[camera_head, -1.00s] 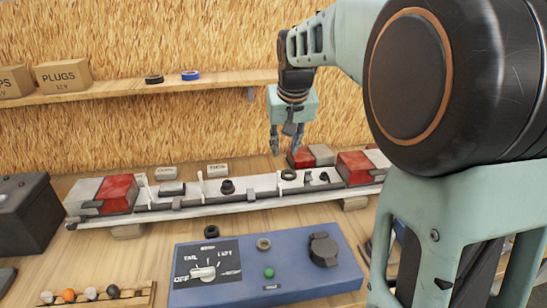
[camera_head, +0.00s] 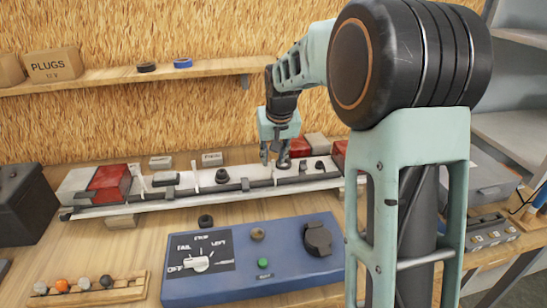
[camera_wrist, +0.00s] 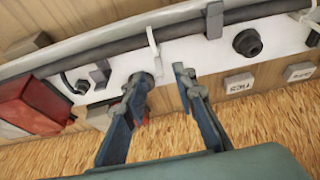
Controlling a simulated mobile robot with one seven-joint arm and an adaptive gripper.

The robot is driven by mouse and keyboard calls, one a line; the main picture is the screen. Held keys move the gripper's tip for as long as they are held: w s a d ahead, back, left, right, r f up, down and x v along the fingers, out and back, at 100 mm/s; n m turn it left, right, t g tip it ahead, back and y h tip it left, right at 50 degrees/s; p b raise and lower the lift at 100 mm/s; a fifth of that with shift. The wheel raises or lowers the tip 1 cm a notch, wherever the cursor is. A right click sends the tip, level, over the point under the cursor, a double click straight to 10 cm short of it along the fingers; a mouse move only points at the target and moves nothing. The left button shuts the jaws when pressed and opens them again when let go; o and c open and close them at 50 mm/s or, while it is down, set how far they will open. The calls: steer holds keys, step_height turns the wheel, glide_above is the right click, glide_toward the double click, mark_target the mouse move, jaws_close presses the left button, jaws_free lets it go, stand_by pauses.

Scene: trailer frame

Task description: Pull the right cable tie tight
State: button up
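The right cable tie (camera_wrist: 153,45) is a thin white strip around the black cable (camera_wrist: 120,48) on the white trailer frame (camera_wrist: 203,50). Its free tail sticks out towards my gripper in the wrist view. My gripper (camera_wrist: 164,74) is open, its two blue-grey fingers on either side of the tail's line, with nothing seen held. Whether a finger touches the tail I cannot tell. In the head view my gripper (camera_head: 274,160) is low at the frame, hiding much of the tie. The left cable tie (camera_head: 195,172) stands up from the frame further left.
A red lamp (camera_wrist: 30,105) and a black grommet (camera_wrist: 247,42) flank the right tie in the wrist view. Grey clips hold the cable. A blue test box (camera_head: 212,275) stands in front of the frame. A black battery (camera_head: 28,205) is at the left. A shelf (camera_head: 115,83) runs behind.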

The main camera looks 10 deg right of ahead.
steer(key=shift+w+f, duration=0.1)
steer(key=shift+f, duration=0.1)
jaws_close()
stand_by(0.3)
